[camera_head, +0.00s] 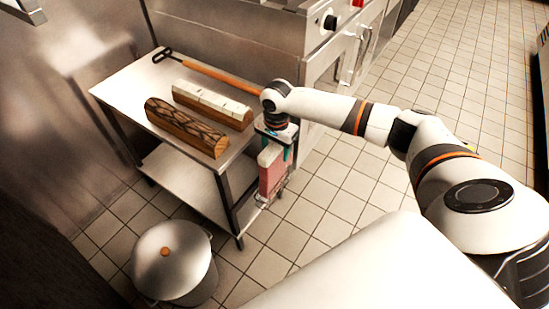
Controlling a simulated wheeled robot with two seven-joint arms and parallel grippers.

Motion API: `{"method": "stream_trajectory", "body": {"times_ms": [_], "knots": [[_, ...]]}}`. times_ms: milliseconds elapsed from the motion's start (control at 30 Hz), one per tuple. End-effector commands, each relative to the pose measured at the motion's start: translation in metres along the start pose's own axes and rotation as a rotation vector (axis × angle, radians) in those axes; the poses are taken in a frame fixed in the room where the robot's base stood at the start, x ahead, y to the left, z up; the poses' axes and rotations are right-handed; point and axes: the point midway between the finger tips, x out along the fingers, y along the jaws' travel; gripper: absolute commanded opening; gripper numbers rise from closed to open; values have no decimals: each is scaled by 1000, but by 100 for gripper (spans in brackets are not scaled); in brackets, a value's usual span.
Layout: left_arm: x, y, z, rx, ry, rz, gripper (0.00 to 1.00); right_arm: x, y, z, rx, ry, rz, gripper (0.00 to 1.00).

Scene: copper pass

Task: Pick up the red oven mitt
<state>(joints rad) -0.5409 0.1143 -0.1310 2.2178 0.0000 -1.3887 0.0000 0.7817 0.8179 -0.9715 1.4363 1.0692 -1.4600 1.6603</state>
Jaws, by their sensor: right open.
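The red oven mitt (271,180), pinkish red with a pale upper part, hangs upright beside the right end of the steel table. My right gripper (277,143) points down at the top of the mitt, close to the table's corner. Its jaws are open; the picture is too small to tell whether they stand around the mitt's upper edge or just above it. The gripper hides part of the mitt's top and what it hangs from. My left gripper is not in view.
The steel table (125,93) holds a bark-covered log (185,128), a pale-topped wooden block (212,104) and a long-handled tool (222,76). It has a lower shelf (185,180). A lidded pot (172,262) stands on the floor at the front left. Open tiled floor lies right of the table.

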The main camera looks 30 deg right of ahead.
Motion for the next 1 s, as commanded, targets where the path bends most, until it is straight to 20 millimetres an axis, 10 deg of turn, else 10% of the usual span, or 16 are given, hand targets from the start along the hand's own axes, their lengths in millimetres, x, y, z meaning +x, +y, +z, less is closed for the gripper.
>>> {"method": "stream_trajectory", "body": {"times_ms": [267,600,1000], "knots": [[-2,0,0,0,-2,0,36,1,0,0,0,0,0,57],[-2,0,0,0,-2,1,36,1,0,0,0,0,0,1],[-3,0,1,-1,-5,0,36,-3,0,0,0,0,1,0]]}}
